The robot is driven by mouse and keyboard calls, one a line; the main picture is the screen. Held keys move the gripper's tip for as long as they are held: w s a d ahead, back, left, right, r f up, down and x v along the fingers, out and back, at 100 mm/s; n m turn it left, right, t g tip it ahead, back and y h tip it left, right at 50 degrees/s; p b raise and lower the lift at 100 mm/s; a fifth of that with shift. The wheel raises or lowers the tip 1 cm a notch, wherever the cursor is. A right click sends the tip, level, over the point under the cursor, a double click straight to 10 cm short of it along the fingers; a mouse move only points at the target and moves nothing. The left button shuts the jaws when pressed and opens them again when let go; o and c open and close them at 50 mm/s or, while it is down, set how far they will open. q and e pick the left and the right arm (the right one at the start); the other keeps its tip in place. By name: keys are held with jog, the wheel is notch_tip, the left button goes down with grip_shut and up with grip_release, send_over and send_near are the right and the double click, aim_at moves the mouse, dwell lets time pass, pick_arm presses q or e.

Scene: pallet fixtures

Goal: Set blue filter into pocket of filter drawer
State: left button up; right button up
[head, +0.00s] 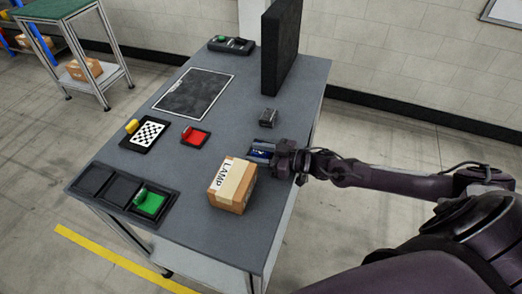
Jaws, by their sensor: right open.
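The blue filter (261,153) lies on the grey table near its right edge. It looks like a small blue block with a pale top edge, partly covered by my gripper. My right gripper (279,156) reaches in from the right with its fingers at the filter's right end, open. Whether the fingers touch the filter cannot be told. A black tray with three pockets in a row (108,198), which looks like the filter drawer, lies at the table's front left corner. Its left and middle pockets look empty; a green piece (149,202) sits in the right one. My left gripper is out of view.
A cardboard box marked LAMP (232,186) stands between the drawer and my gripper. A red piece (195,136), a checkered plate (148,133), a dark mat (195,94), a small grey block (268,117) and a tall black panel (281,50) are further back.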

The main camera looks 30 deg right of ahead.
aim_at(266, 155)
grip_shut()
jog(key=shift+r, duration=0.15)
jog(key=shift+r, duration=0.2)
jog(key=v, duration=0.2)
jog(key=b+v, duration=0.1)
jog(key=v, duration=0.4)
jog(key=shift+s+d+f+b, duration=0.2)
jog(key=shift+s+f+b, duration=0.1)
jog(key=f+p+v, duration=0.1)
jog(key=v, duration=0.9)
jog(key=shift+s+d, duration=0.2)
jog(key=shift+f, duration=0.15)
